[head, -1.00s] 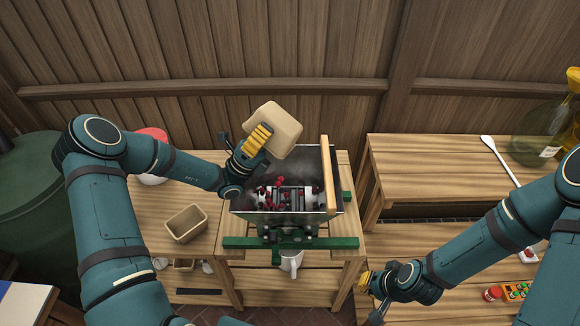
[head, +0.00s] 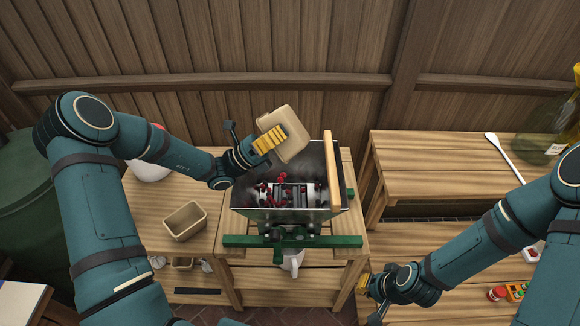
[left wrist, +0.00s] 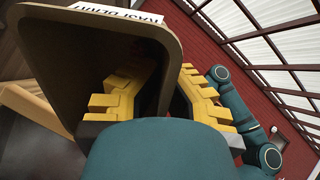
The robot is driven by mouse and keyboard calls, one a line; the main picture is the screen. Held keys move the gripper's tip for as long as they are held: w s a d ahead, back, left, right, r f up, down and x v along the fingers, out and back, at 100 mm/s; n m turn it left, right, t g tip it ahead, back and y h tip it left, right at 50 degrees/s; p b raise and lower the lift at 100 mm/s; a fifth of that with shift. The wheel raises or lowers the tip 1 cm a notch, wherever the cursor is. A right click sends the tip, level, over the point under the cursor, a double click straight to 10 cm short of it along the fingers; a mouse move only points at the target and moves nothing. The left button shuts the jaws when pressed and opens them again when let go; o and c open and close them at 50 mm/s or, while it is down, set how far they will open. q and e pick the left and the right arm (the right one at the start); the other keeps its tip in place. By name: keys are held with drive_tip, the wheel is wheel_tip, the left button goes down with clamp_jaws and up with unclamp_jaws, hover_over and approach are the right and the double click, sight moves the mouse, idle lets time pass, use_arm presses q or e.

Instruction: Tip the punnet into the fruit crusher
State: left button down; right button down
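The fruit crusher (head: 331,212) is a metal hopper on green bars, with red berries (head: 270,192) lying on and around its rollers. My left gripper (head: 270,140) is shut on a tan punnet (head: 291,124), held tilted above the back left of the hopper. In the left wrist view the punnet (left wrist: 75,55) fills the left side, with a white label on its rim, and the yellow fingers (left wrist: 150,95) grip its wall.
Another tan punnet (head: 185,221) stands on the bench left of the crusher. A white spoon (head: 505,158) and a glass jar (head: 548,130) are on the right shelf. A wooden bar (head: 332,170) rises at the hopper's right.

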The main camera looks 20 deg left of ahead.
sight(292, 127)
use_arm(q)
drive_tip(key=shift+w+d+r+g+y, duration=0.15)
drive_tip(key=shift+d+r+g+y, duration=0.2)
drive_tip(key=shift+r, duration=0.2)
drive_tip(key=shift+d, duration=0.35)
drive_tip(key=shift+w+d+r+m+y, duration=0.1)
drive_tip(key=shift+w+d+m+y, duration=0.15)
drive_tip(key=shift+y, duration=0.3)
drive_tip(key=shift+d+r+g+p, duration=0.15)
drive_tip(key=shift+d+g+p, duration=0.15)
drive_tip(key=shift+g, duration=0.15)
drive_tip(key=d+y, duration=0.1)
drive_tip(key=d+g+y, duration=0.1)
drive_tip(key=shift+w+d+m+y+p, duration=0.2)
drive_tip(key=shift+w+m+y+p, duration=0.1)
drive_tip(key=shift+w+m, duration=0.05)
drive_tip(key=shift+w+d+f+m+g+y+p, duration=0.15)
drive_tip(key=shift+w+d+f+g+y+p, duration=0.35)
drive_tip(key=shift+d+f+g+y+p, duration=0.8)
drive_tip(key=shift+w+d+f+m+g+y+p, duration=0.2)
drive_tip(key=shift+w+d+f+y+p, duration=0.5)
drive_tip(key=shift+d+y+p, duration=1.25)
drive_tip(key=shift+w+d+f+m+g+y+p, duration=0.25)
drive_tip(key=shift+d+f+g+y+p, duration=0.45)
drive_tip(key=shift+d+f+y+p, duration=0.95)
drive_tip(key=shift+w+a+r+y+b, duration=0.1)
drive_tip(key=shift+a+r+y+b, duration=0.3)
drive_tip(key=shift+y+b, duration=0.25)
